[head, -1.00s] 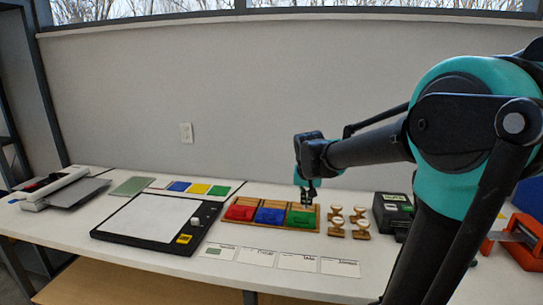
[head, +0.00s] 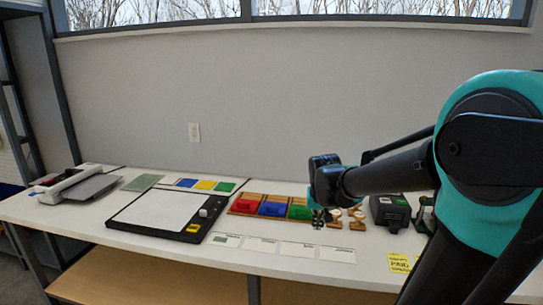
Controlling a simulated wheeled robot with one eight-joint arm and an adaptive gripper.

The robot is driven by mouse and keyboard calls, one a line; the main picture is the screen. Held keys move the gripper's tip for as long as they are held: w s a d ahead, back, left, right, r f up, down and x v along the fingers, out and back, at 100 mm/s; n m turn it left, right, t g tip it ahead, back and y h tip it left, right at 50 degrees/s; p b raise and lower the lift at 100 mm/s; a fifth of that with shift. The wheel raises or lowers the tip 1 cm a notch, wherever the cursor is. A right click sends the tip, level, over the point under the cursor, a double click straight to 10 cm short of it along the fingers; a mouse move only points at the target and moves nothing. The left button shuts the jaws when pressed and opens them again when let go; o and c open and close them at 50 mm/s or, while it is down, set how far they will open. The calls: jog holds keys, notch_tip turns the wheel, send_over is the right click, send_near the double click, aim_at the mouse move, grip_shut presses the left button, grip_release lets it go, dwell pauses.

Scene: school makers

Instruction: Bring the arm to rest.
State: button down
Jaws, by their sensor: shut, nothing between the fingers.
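My gripper (head: 319,220) is at the end of my black and teal arm, on the right half of the head view. It points down in front of the right end of the wooden tray and the wooden stamps. Its fingers are small in the picture and hold nothing. The wooden tray (head: 262,198) holds a red block (head: 246,206), a blue block (head: 272,209) and a green block (head: 299,212). My gripper partly hides the stamps (head: 356,215) with pale tops.
A black-framed board (head: 118,226) with a white sheet lies left of the tray. Several white cards (head: 261,244) lie along the front. A black device (head: 390,210) and a yellow note (head: 398,262) are at right. A paper trimmer (head: 75,184) stands far left. The wall (head: 300,90) is behind.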

jog(key=s+d+f, duration=0.2)
jog(key=s+f, duration=0.3)
jog(key=s, duration=0.3)
jog(key=s+d+f+n, duration=0.1)
jog(key=s+d+f, duration=0.1)
jog(key=s+f, duration=0.4)
jog(key=shift+s+n+y, duration=0.3)
jog(key=shift+s, duration=0.7)
